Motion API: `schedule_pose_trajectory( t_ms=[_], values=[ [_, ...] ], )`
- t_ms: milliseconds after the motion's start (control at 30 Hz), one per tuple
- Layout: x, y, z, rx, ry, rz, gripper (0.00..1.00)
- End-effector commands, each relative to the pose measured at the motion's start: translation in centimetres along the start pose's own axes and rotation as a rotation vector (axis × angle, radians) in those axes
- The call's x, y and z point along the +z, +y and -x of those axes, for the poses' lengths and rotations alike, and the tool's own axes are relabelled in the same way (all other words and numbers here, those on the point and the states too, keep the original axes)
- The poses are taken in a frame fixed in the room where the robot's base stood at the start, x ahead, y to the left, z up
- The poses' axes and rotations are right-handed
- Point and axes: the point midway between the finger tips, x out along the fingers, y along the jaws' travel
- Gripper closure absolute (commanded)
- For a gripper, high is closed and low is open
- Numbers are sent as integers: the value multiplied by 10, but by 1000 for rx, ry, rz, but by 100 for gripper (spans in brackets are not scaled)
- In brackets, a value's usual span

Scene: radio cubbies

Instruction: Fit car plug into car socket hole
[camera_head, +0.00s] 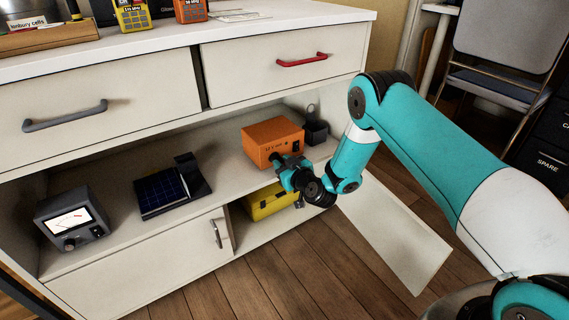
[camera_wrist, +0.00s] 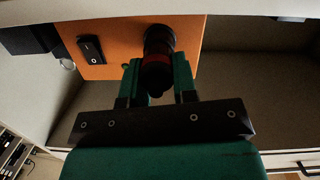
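The orange box (camera_head: 270,135) stands on the open middle shelf; its front face (camera_wrist: 100,55) fills the upper left of the wrist view. The black car plug (camera_wrist: 156,76), with a red ring, is between the two green fingers of my gripper (camera_wrist: 158,82). The fingers touch it on both sides. The plug points at the box's front, lined up with a dark round fitting (camera_wrist: 159,36) that looks like the car socket. The plug's tip is hidden, so I cannot tell how deep it sits. My gripper (camera_head: 280,162) is at the box's lower front in the head view.
A black rocker switch (camera_wrist: 91,49) is left of the socket. A dark item (camera_head: 315,128) stands right of the box. A yellow case (camera_head: 268,204) sits in the cubby below. A solar panel (camera_head: 163,192) and meter (camera_head: 70,217) are left. An open door (camera_head: 395,240) juts out below my arm.

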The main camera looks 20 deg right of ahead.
Motion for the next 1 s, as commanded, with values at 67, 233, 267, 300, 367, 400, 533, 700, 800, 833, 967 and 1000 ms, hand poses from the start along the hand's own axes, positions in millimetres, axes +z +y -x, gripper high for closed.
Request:
schedule_pose_trajectory(
  t_ms=[67,233,267,300,367,400,533,700,800,833,967,1000],
  values=[
    [0,0,0,0,0,0,56],
    [0,0,0,0,0,0,44],
    [0,0,0,0,0,0,44],
    [0,0,0,0,0,0,44],
    [0,0,0,-1,0,0,44],
    [1,0,1,-1,-1,0,44],
    [4,-1,6,-2,-3,-2,44],
    [8,0,25,0,-3,-3,44],
    [9,-1,35,1,-1,-2,44],
    [10,-1,38,0,-2,-2,44],
    [10,-1,52,0,-1,-2,44],
    [9,-1,56,1,0,-2,44]
  ],
)
